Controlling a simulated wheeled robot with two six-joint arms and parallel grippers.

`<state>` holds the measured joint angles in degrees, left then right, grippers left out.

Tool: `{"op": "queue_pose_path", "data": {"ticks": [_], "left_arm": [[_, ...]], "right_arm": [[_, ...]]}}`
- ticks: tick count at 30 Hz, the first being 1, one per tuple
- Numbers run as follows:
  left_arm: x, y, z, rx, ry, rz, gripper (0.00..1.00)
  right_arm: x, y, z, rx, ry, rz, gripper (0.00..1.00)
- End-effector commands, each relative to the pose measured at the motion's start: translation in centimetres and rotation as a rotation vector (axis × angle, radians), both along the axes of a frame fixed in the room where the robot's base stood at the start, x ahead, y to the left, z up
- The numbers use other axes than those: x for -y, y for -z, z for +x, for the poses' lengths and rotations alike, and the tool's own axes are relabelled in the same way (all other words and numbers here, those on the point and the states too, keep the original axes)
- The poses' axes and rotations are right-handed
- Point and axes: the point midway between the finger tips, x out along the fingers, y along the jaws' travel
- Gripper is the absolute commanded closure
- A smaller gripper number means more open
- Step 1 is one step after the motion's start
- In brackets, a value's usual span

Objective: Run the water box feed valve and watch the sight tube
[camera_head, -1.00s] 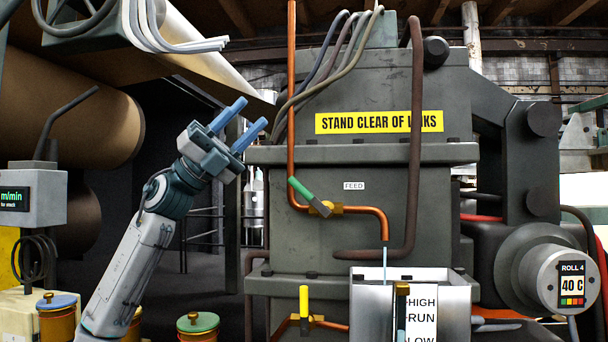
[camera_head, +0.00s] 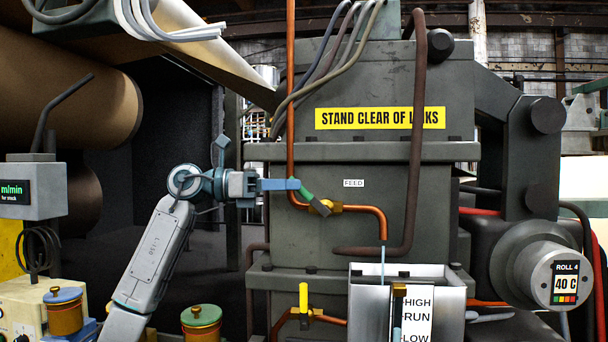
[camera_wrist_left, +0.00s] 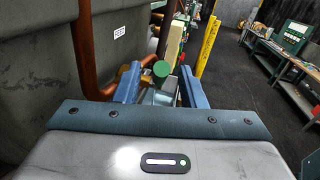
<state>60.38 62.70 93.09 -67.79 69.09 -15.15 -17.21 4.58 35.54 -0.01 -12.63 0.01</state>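The feed valve has a green lever (camera_head: 308,193) on a brass body (camera_head: 326,208) in the copper pipe, below the FEED label (camera_head: 353,183). The lever slants down to the right. My left gripper (camera_head: 284,185) is level at the lever's upper end, partly hiding it. In the left wrist view the lever's round green end (camera_wrist_left: 161,69) shows between my open fingers, with gaps either side. A thin pale-blue stream (camera_head: 383,262) runs from the pipe outlet into the metal water box (camera_head: 366,305). The sight tube (camera_head: 399,312) stands beside the HIGH/RUN/LOW scale (camera_head: 418,320); its lower part looks pale blue. My right gripper is out of view.
A yellow-handled valve (camera_head: 303,297) sits lower on another copper pipe. A brown pipe (camera_head: 416,150) runs down the machine front, near the STAND CLEAR sign (camera_head: 380,118). Blue-lidded (camera_head: 64,297) and green-lidded (camera_head: 201,316) pots stand at lower left.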

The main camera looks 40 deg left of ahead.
Motion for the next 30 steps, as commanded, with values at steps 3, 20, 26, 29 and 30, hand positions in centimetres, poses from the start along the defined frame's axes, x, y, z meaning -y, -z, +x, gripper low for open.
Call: {"op": "queue_pose_path", "data": {"ticks": [3,20,26,29,30], "left_arm": [[1.5,-0.4,1.3,0.001,0.003,-0.002,0.63],[2.7,0.0,2.5,0.001,-0.001,-0.002,0.75],[2.7,0.0,2.5,0.001,0.000,-0.002,1.00],[2.7,-0.1,2.5,0.001,0.000,-0.002,1.00],[2.7,-0.1,2.5,0.001,0.000,-0.001,1.00]], "right_arm": [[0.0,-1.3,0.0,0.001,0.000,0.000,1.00],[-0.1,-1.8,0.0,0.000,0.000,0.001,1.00],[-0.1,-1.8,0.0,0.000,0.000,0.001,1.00],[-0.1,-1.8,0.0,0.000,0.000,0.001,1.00],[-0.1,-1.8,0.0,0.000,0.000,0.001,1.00]]}}
